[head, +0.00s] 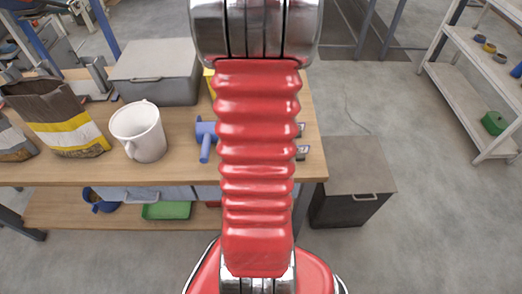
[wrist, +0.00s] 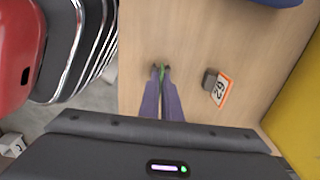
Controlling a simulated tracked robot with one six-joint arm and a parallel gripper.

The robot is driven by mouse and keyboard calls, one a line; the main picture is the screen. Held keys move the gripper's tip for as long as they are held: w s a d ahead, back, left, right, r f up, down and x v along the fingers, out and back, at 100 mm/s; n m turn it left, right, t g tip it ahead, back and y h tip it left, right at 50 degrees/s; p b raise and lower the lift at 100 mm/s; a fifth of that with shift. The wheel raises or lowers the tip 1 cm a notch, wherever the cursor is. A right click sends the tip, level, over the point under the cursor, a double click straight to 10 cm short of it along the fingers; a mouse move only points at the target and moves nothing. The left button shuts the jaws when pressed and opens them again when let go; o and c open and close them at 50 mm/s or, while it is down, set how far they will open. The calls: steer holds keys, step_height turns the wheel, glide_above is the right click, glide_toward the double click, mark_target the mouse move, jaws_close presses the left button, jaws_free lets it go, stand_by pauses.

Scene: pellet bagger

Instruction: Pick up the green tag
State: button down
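In the wrist view the two fingers of my gripper (wrist: 160,69) come close together over the wooden bench top. A thin strip of green, the green tag (wrist: 162,73), shows between the fingertips, which appear closed on it; most of it is hidden by the fingers. I cannot tell whether it touches the bench. In the head view my red arm covers this spot, and neither the gripper nor the tag shows there.
An orange-edged tag marked with a number (wrist: 222,91) lies with a dark block (wrist: 209,79) right of the fingers. A yellow object (wrist: 299,105) stands further right. On the bench (head: 185,172) are a white jug (head: 140,131), a blue object (head: 206,138) and a grey case (head: 156,70).

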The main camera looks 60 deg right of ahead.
step_height(320, 180, up, 10)
stand_by(0.6)
stand_by(0.4)
